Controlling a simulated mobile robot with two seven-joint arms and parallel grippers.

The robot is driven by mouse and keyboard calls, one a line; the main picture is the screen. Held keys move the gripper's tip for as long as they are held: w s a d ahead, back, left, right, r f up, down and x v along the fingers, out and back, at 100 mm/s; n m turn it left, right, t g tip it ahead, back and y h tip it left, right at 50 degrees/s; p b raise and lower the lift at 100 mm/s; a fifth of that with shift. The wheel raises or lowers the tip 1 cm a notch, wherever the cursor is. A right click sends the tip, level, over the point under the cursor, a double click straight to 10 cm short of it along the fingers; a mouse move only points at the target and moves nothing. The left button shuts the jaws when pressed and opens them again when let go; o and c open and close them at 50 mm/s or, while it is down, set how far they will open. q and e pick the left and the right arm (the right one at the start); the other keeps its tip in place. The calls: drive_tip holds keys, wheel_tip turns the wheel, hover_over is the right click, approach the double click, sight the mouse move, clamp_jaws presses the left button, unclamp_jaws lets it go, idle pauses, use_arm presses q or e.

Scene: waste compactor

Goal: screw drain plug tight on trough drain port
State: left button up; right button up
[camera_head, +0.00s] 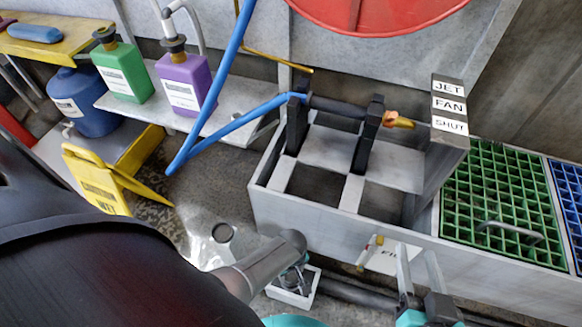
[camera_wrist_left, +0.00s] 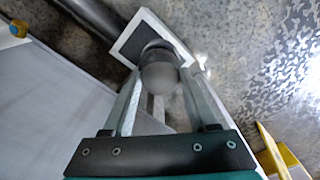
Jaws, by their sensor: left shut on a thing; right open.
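My left gripper (camera_wrist_left: 160,72) is shut on a rounded grey piece, which looks like the drain plug (camera_wrist_left: 158,78), between its fingertips in the left wrist view. In the head view my left gripper (camera_head: 292,276) is low in the middle, in front of the trough wall, with the plug hard to make out. The grey trough (camera_head: 310,222) spans the middle and right. Its drain port cannot be made out clearly, so I cannot tell how the plug sits on it. My right gripper (camera_head: 419,262) is open and empty by the trough's front wall.
A yellow floor sign (camera_head: 98,181) stands at left. A blue hose (camera_head: 222,75) hangs above.

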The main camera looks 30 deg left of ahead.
use_arm(q)
drive_tip(key=shift+f+b, duration=0.8)
drive_tip(key=shift+f, duration=0.15)
idle(1.3)
drive_tip(key=shift+f, duration=0.15)
idle(0.4)
drive_tip(key=o, duration=0.7)
clamp_jaws()
drive_tip(key=m, duration=0.4)
drive_tip(key=shift+a+p, duration=0.1)
drive_tip(key=shift+p, duration=0.3)
drive_tip(key=shift+m, duration=0.6)
